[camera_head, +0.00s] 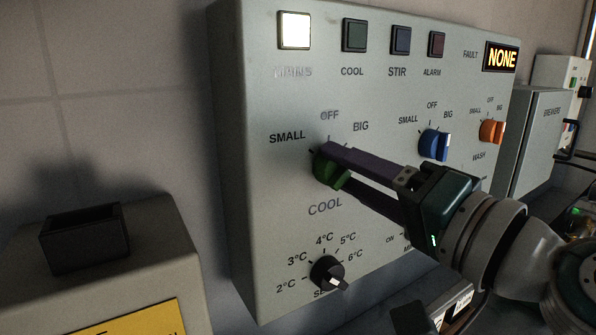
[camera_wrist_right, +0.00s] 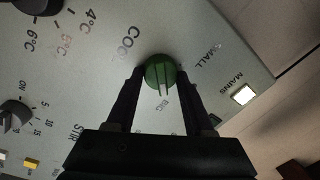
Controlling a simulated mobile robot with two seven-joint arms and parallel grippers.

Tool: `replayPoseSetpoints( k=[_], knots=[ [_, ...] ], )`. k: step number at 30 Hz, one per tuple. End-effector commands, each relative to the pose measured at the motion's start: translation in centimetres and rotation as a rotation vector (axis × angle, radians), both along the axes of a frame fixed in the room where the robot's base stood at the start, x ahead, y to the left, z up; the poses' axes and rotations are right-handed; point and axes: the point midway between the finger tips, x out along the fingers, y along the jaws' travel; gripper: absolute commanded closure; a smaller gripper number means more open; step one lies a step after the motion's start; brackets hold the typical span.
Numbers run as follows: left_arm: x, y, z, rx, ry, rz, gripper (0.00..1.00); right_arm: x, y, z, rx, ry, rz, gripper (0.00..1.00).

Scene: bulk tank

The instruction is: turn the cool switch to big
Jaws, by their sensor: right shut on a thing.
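The cool switch (camera_head: 330,172) is a green knob on the grey control panel, above the COOL label, with SMALL, OFF and BIG marked around it. My right gripper (camera_head: 325,163) is shut on the cool switch, its long dark fingers reaching in from the right. In the right wrist view the green knob (camera_wrist_right: 160,72) sits between the two fingertips (camera_wrist_right: 161,80). Its ridge seems to run toward the BIG label there, but the fingers partly hide it and the OFF label. The COOL lamp (camera_head: 354,36) looks dark. My left gripper is not in view.
The MAINS lamp (camera_head: 294,31) is lit and the fault display (camera_head: 501,57) reads NONE. A blue knob (camera_head: 434,145) and an orange knob (camera_head: 491,131) are to the right. A black temperature dial (camera_head: 327,272) is below. A grey box (camera_head: 150,240) stands at the left.

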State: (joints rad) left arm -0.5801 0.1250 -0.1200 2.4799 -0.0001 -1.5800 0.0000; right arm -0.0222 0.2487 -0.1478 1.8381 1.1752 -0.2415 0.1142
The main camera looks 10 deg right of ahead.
Motion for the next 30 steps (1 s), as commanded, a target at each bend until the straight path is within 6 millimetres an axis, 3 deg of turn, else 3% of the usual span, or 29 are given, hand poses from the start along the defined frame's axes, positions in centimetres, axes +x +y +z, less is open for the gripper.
replayPoseSetpoints(
  k=[22, 23, 30],
  knots=[
    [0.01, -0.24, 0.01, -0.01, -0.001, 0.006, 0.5, 0.01, 0.01, 0.01, 0.092, 0.033, -0.001, 1.0],
    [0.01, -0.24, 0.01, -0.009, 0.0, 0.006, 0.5, 0.01, 0.01, 0.01, 0.092, 0.032, 0.0, 0.46],
    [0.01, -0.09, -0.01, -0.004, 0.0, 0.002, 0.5, 0.0, 0.01, -0.01, 0.09, 0.032, -0.001, 0.19]
  ],
)
